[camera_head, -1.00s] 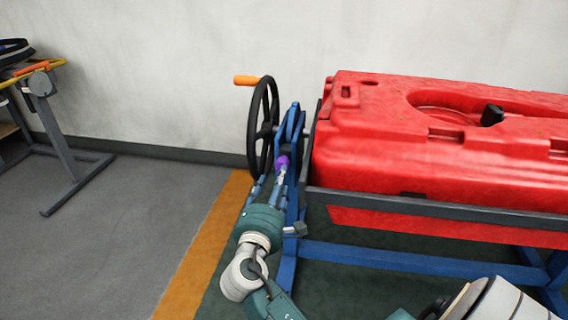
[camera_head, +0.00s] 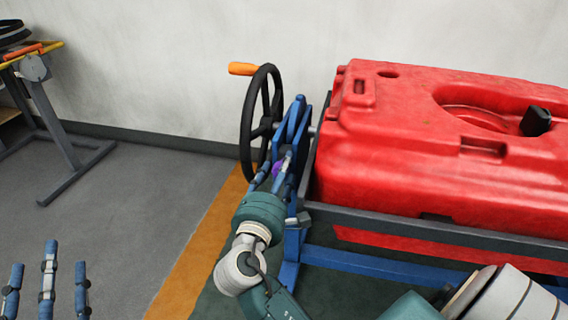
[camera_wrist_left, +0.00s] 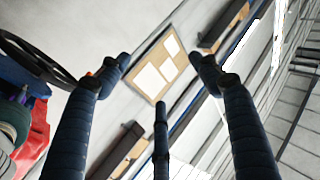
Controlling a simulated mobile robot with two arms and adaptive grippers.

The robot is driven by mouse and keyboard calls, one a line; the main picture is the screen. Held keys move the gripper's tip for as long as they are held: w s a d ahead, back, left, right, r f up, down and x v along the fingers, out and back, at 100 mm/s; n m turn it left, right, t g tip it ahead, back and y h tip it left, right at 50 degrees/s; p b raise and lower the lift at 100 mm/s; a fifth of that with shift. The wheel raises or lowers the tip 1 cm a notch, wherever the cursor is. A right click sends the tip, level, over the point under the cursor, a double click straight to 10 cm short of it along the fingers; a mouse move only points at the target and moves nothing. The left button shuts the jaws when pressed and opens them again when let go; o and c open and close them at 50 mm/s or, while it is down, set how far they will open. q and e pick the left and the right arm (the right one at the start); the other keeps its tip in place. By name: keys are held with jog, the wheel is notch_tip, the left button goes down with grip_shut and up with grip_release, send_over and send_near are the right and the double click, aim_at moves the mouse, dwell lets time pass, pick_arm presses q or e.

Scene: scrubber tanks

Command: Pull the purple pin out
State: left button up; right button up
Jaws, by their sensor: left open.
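The purple pin (camera_head: 277,168) shows as a small purple patch at the blue bracket (camera_head: 291,127) beside the black handwheel. My right gripper (camera_head: 274,170) is at the pin, its blue fingers on both sides of it and hiding much of it. I cannot tell whether the fingers press on the pin. My left gripper (camera_head: 46,275) is at the lower left, well away from the pin, with its fingers spread and empty. In the left wrist view its open fingers (camera_wrist_left: 165,75) point towards a wall with a board. A bit of purple (camera_wrist_left: 23,95) shows there at the left edge.
The black handwheel (camera_head: 261,120) with an orange handle (camera_head: 243,69) stands just left of the bracket. A large red tank (camera_head: 400,160) lies in a blue and grey frame (camera_head: 440,230) at right. A grey stand (camera_head: 58,125) is at far left. Grey floor between is clear.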

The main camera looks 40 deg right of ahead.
pick_arm(q)
jog(key=shift+w+d+r+t, duration=0.1)
jog(key=shift+d+r+t, duration=0.3)
jog(key=shift+r, duration=0.25)
pick_arm(e)
jog(key=shift+w+d, duration=0.2)
jog(key=shift+r, duration=0.1)
grip_shut()
pick_arm(q)
notch_tip(320, 180, down, 9)
jog(key=a+g+y+p, duration=0.1)
jog(key=a+g, duration=0.1)
jog(key=g, duration=0.2)
jog(key=shift+s+a+r, duration=0.2)
jog(key=shift+s+a, duration=0.05)
jog(key=shift+s, duration=0.1)
pick_arm(e)
jog(key=v, duration=0.4)
jog(key=shift+s+a+f, duration=0.1)
jog(key=shift+a+f, duration=0.05)
jog(key=shift+f, duration=0.15)
jog(key=shift+c, duration=0.9)
grip_release()
jog(key=shift+o, duration=0.9)
jog(key=shift+s+a+r, duration=0.1)
jog(key=shift+a+r, duration=0.05)
jog(key=shift+r, duration=0.05)
pick_arm(q)
jog(key=shift+s+a, duration=0.1)
